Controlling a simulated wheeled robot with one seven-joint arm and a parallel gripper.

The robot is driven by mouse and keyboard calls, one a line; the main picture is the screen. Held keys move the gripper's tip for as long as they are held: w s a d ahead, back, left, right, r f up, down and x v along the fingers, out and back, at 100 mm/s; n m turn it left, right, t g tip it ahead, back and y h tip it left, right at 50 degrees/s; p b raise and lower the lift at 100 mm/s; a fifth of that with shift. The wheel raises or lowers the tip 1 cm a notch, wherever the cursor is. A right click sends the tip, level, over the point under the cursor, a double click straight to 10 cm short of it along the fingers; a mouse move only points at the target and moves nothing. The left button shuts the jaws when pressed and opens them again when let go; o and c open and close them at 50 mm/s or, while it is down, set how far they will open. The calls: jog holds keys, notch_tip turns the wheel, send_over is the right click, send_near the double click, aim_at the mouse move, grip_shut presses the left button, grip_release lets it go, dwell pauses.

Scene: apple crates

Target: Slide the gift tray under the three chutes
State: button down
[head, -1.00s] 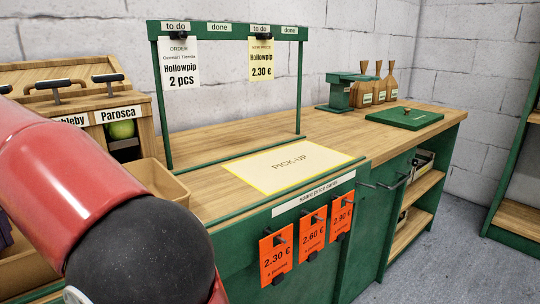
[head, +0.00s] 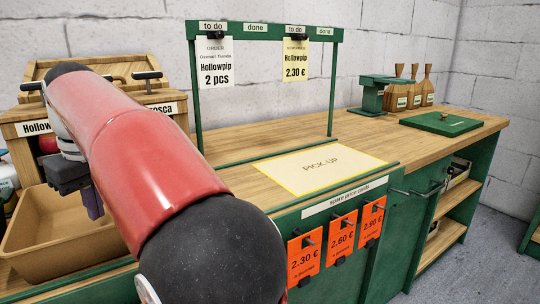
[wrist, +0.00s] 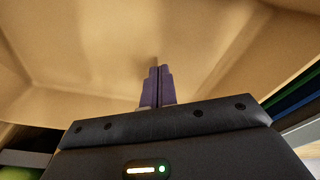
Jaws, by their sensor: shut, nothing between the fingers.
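The gift tray (head: 38,254) is a tan, open, slope-sided tray on the counter at the left in the head view. My red arm hides its right part. It stands in front of the wooden chute unit (head: 27,150), whose labels and middle part are partly hidden by my arm. My gripper (head: 94,212) points down at the tray, its purple fingers together and empty. In the wrist view the fingers (wrist: 158,72) appear against the tray's tan inner surfaces (wrist: 90,60); I cannot tell whether they touch it.
A green frame (head: 264,32) with order and price cards stands behind the PICK-UP mat (head: 320,168). Orange price cards (head: 304,257) hang on the counter front. The counter between is clear.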

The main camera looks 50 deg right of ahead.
jog(key=shift+s+d, duration=0.25)
jog(key=shift+d, duration=0.5)
jog(key=shift+s+d, duration=0.2)
jog(key=shift+d, duration=0.55)
jog(key=shift+s+d, duration=0.25)
jog(key=shift+d, duration=0.5)
jog(key=shift+r, duration=0.1)
notch_tip(320, 180, up, 12)
jog(key=shift+s+f, duration=0.1)
jog(key=shift+f, duration=0.1)
